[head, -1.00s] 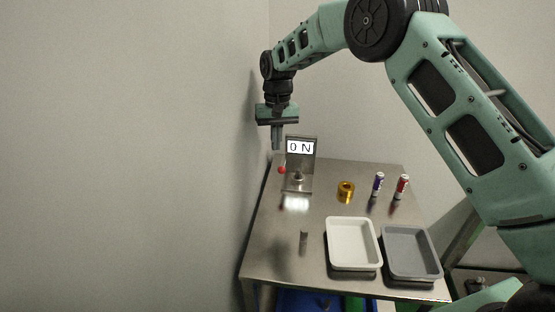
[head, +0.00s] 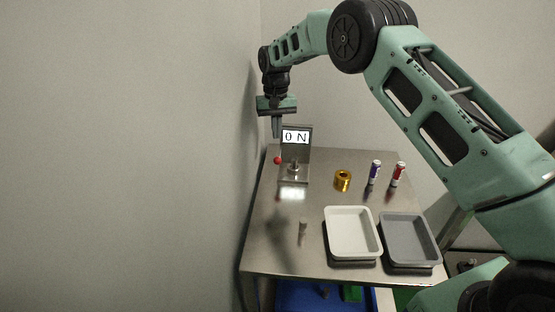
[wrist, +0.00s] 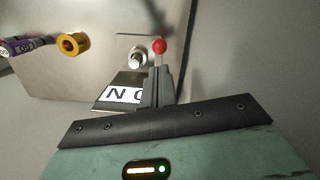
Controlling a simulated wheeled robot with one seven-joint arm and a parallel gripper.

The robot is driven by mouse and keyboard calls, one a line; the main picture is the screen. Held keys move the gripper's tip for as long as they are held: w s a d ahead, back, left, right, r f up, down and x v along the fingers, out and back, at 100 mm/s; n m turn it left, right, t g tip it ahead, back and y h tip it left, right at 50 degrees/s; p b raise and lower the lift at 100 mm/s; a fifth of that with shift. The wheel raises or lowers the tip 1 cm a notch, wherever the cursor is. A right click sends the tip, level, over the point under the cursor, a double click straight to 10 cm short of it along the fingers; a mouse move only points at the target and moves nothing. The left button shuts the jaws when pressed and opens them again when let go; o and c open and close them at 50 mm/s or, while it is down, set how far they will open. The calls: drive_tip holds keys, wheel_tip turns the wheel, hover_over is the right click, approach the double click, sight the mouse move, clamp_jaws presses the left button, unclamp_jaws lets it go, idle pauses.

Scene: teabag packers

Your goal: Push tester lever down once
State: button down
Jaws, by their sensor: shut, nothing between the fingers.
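The tester (head: 303,165) stands at the far left of the metal table, its display (head: 295,136) reading "0 N". Its lever's red ball knob (head: 277,160) sticks out on the tester's left side. My gripper (head: 276,137) is shut and empty, pointing down above the red knob, with a small gap showing. In the wrist view the red knob (wrist: 159,46) shows just beyond the closed fingertips (wrist: 160,69), in line with them. The display (wrist: 124,95) is partly hidden there by the fingers.
A gold ring (head: 343,180), a purple can (head: 374,172) and a red can (head: 398,174) stand right of the tester. A white tray (head: 330,252) and a grey tray (head: 388,255) lie nearer, beside a small post (head: 303,226). A wall is close on the left.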

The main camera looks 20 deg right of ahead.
drive_tip(key=shift+s+f+b, duration=0.2)
drive_tip(key=shift+f+b, duration=0.9)
drive_tip(key=shift+f, duration=0.4)
drive_tip(key=shift+s+f+b, duration=0.15)
drive_tip(key=shift+f+b, duration=0.95)
drive_tip(key=shift+f, duration=0.4)
drive_tip(key=shift+f+b, duration=0.7)
drive_tip(key=shift+f, duration=1.2)
drive_tip(key=w+p, duration=0.1)
drive_tip(key=w+r, duration=0.1)
drive_tip(key=w, duration=0.1)
drive_tip(key=shift+d+p, duration=0.15)
drive_tip(key=shift+p, duration=0.2)
drive_tip(key=shift+r, duration=0.1)
wheel_tip(320, 180, up, 17)
drive_tip(key=p, duration=0.2)
hover_over(277, 157)
drive_tip(key=w, duration=0.5)
drive_tip(key=shift+w+d+r, duration=0.15)
drive_tip(key=shift+d, duration=0.2)
